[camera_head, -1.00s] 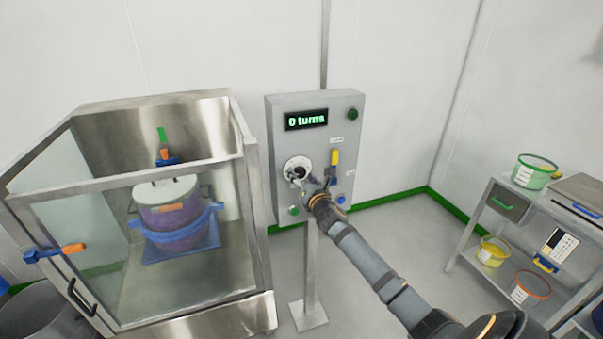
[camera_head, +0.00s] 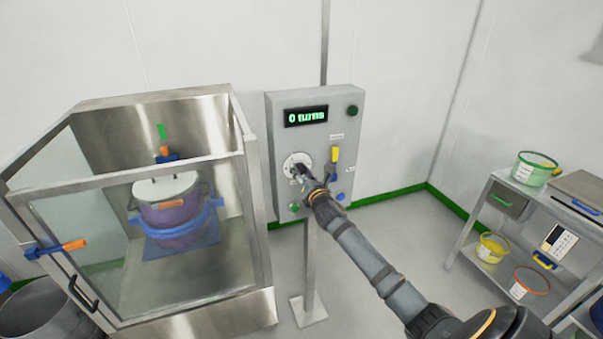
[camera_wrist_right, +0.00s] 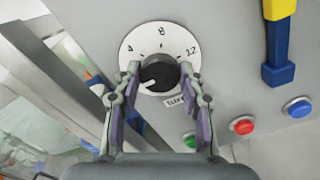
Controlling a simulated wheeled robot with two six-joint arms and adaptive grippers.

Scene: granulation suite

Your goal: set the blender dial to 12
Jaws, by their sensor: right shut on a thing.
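The blender dial is a black knob (camera_wrist_right: 158,73) on a round white plate (camera_wrist_right: 140,42) marked 4, 8 and 12. A white mark on the knob points to the lower left, away from the 12 on the right of the plate. My right gripper (camera_wrist_right: 158,75) is shut on the knob, one finger on each side. In the head view the right gripper (camera_head: 301,173) partly covers the dial plate (camera_head: 290,162). The display (camera_head: 306,117) reads "0 turns". My left gripper is out of view.
The grey control panel (camera_head: 272,140) also carries a yellow-and-blue lever (camera_head: 335,156) and green, red and blue buttons. The glass-sided blender enclosure (camera_head: 255,230) with a purple drum (camera_head: 175,215) stands to the left. A shelf cart (camera_head: 490,205) with tubs stands at right.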

